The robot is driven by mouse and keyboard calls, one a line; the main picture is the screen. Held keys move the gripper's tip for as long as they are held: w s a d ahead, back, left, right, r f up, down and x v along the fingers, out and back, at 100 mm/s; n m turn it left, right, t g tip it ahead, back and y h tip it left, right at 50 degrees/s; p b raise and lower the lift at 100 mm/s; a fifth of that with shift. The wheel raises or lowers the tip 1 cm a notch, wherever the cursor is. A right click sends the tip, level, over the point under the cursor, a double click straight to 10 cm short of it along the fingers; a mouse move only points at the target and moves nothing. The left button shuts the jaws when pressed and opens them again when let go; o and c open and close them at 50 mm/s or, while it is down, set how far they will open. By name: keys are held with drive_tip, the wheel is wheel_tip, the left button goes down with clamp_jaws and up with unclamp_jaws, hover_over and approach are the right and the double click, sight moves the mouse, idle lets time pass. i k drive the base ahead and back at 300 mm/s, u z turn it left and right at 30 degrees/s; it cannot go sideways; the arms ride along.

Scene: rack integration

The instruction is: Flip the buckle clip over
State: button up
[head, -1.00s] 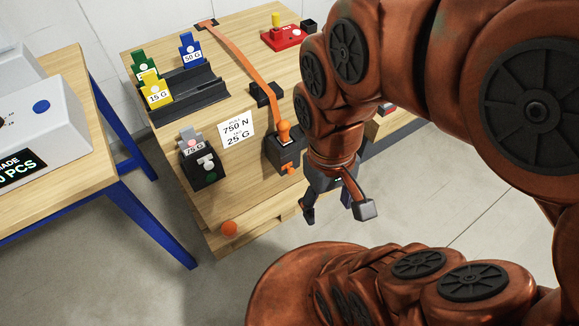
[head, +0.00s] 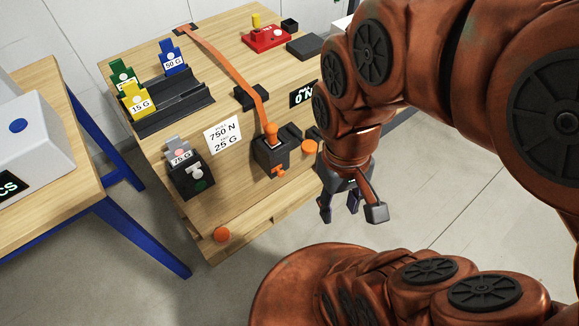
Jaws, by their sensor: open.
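An orange strap (head: 228,65) runs across the wooden bench top to a black buckle block (head: 269,158) at the front edge. An orange knob (head: 272,134) stands on top of this block, and a small orange piece (head: 279,172) sticks out of its front. I cannot tell for sure which part is the buckle clip. My gripper (head: 350,212) is open and empty, pointing down. It hangs right of the bench's front corner, apart from the buckle block.
The bench (head: 165,185) also bears a black rack (head: 178,114) with coloured weight tags, a 75 G block (head: 192,182), a red device (head: 268,40) and a dark display (head: 302,94). An orange ball-like knob (head: 222,234) is at the front edge. Another table (head: 85,180) stands left.

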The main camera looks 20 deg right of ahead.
sight(281, 172)
drive_tip(key=k, duration=0.6)
drive_tip(key=u, duration=0.75)
